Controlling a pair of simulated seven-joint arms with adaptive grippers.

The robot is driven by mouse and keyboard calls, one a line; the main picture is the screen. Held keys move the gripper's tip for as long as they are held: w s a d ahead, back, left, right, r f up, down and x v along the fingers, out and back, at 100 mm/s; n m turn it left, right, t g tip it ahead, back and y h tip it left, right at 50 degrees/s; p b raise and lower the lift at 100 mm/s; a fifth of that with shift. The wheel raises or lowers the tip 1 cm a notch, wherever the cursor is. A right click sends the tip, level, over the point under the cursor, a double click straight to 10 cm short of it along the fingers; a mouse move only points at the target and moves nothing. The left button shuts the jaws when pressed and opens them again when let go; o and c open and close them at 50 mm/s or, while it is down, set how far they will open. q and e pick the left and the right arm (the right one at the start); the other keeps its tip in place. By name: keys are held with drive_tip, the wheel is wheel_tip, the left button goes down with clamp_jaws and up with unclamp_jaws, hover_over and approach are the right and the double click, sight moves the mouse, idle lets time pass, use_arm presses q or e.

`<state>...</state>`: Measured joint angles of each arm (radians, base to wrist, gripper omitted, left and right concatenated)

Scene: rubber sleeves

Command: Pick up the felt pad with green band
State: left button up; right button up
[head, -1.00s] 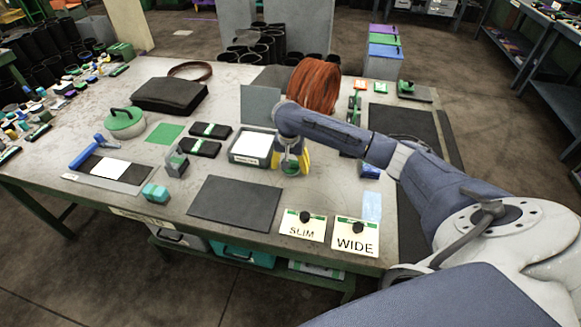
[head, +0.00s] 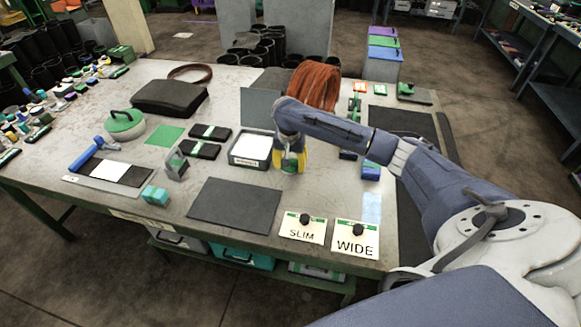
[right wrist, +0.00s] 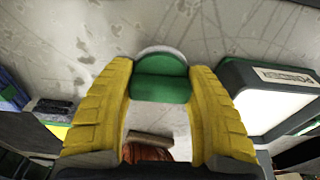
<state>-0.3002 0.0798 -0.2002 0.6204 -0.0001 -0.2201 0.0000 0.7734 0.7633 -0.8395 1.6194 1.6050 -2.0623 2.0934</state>
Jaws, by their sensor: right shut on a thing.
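The felt pad with green band (right wrist: 160,85) sits between the yellow fingers of my right gripper (right wrist: 160,100) in the right wrist view. It shows a rounded green body with a pale grey edge. Both fingers press on its sides. In the head view the right gripper (head: 290,165) is just right of the white-topped tray, with a little of the green pad (head: 291,160) visible between the fingers. Its height above the table is hard to judge. My left gripper is in no view.
The grey tray (head: 233,159) with a white top stands close left of the gripper. The orange-brown roll (head: 314,86) is behind it. A dark mat (head: 235,204) and the SLIM (head: 302,228) and WIDE (head: 351,238) cards lie in front. Two black green-banded packs (head: 210,132) lie left.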

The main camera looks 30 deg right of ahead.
wheel_tip(320, 180, up, 18)
idle(0.6)
drive_tip(key=shift+r, duration=0.1)
drive_tip(key=o, duration=0.5)
drive_tip(key=c, duration=0.5)
drive_tip(key=shift+o, duration=0.2)
